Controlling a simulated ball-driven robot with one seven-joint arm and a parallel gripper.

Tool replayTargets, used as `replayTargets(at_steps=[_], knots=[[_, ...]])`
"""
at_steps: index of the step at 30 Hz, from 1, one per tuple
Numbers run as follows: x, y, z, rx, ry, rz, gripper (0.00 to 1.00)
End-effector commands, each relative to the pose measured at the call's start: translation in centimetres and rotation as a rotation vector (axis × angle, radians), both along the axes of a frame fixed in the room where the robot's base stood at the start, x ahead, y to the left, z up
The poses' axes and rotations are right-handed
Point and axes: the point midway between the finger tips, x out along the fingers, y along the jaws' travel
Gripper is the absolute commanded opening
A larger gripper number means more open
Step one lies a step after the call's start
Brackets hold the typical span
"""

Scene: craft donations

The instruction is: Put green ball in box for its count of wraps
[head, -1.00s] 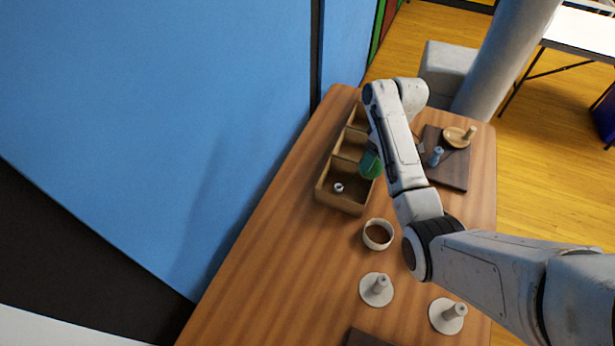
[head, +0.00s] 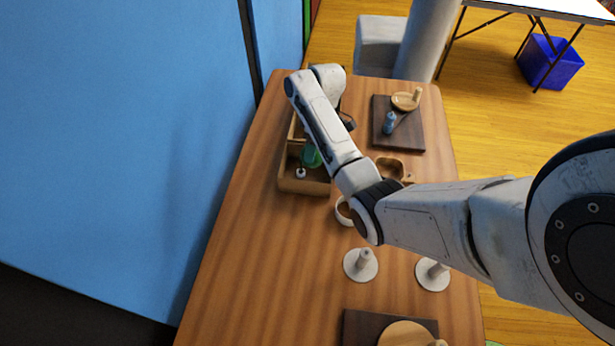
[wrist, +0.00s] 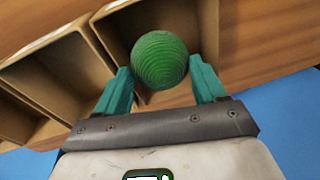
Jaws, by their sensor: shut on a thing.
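The green ball (head: 311,156) has ridges like wound thread; it also shows in the wrist view (wrist: 160,60). My gripper (wrist: 160,68) has teal fingers on both sides of the ball and is shut on it. The wooden box (head: 304,189) is open and split into several compartments in a row. In the head view the ball appears over the right back part of the near compartment, which holds a small white piece (head: 300,174). My arm hides part of the box. In the wrist view one compartment lies behind the ball. I cannot tell its height above the floor.
A white bowl (head: 342,212), partly behind my arm, and a wooden cup (head: 393,160) stand right of the box. Two white discs with pegs (head: 360,265) (head: 433,275) stand nearer. A dark board (head: 410,138) carries a blue item (head: 390,122) and a wooden dish (head: 405,101).

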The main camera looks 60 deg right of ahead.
Motion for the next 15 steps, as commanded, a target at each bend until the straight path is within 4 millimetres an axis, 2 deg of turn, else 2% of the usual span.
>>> replayTargets(at_steps=[1, 10, 11, 15], knots=[[0.01, -0.01, -0.46, 0.0, 0.0, 0.0, 0.41], [0.01, 0.01, -0.38, 0.0, 0.0, 0.0, 0.41], [0.01, 0.01, -0.38, 0.0, 0.0, 0.0, 0.73], [0.01, 0.01, -0.39, 0.0, 0.0, 0.0, 0.86]])
